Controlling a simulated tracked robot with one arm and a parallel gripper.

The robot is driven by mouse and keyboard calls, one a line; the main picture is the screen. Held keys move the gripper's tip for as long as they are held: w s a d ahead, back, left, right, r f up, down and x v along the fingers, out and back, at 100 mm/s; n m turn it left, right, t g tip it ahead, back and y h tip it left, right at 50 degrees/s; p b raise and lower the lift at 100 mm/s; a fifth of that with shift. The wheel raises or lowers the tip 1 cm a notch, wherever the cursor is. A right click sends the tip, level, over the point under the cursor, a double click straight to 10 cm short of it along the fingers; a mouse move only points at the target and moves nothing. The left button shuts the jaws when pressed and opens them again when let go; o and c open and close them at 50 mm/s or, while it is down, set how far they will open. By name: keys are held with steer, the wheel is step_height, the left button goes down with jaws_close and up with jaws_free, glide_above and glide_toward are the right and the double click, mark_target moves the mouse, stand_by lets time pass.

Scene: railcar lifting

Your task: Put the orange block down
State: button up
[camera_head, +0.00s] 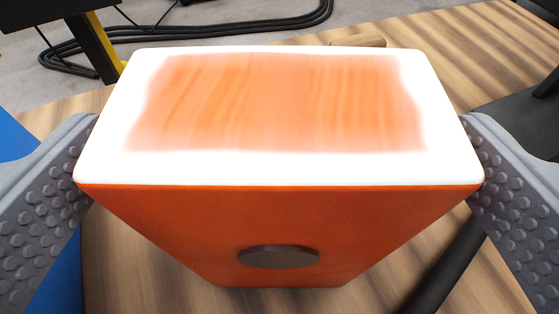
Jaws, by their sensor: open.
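The orange block (275,215) fills the middle of the view. Its top is washed out white around a paler orange patch, and a dark round spot shows on its near face. My gripper (279,165) has one grey studded finger at each side of the block. The fingers are open and stand close beside its left and right top edges; I cannot tell whether either one touches it. The block's lower end appears over the striped wooden surface (140,265), but its underside is hidden, so I cannot tell whether it rests there.
Black cables (230,28) lie on the grey floor at the back. A black and yellow post (95,45) stands at the back left. A blue surface (60,275) shows at the left. A dark bar (440,265) lies at the lower right, and dark parts (515,115) show at the right.

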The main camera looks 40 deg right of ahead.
steer(key=p+v, duration=0.1)
steer(key=v, duration=0.7)
